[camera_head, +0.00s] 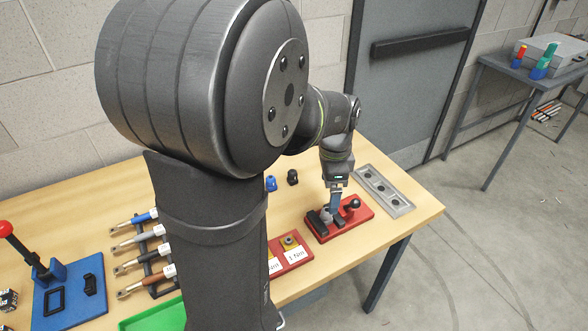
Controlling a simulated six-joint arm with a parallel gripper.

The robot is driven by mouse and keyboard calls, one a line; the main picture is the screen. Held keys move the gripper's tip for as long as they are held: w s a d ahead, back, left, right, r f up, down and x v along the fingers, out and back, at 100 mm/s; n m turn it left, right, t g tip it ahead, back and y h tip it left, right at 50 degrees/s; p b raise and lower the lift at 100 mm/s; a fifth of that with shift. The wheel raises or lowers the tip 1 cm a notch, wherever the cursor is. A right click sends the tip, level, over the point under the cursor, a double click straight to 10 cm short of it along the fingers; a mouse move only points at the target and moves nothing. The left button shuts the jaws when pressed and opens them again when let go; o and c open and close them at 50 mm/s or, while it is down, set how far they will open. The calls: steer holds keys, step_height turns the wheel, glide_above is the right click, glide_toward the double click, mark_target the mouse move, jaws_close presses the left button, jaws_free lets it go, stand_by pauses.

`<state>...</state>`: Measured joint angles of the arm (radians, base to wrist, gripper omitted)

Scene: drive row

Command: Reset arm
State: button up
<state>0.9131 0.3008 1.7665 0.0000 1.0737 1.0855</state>
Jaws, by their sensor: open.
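My arm rises large in the middle of the view and hides much of the table behind it. My gripper (332,207) points down, open, at the red fixture (342,230) near the right end of the table. Its fingertips are low over the fixture, around or beside a small grey part (326,216); I cannot tell whether they touch it. A black ball-topped handle (351,205) stands on the fixture just right of the gripper.
The wooden table (415,205) also holds a grey plate with holes (383,189), blue (271,184) and black (292,177) small parts, a red labelled tray (304,258), a rack of drivers (140,243), a green tray (150,318) and a blue lever press (72,300).

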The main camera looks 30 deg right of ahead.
mark_target(327, 210)
step_height(327, 210, down, 7)
steer(key=shift+r, duration=0.1)
stand_by(0.3)
steer(key=shift+r, duration=0.1)
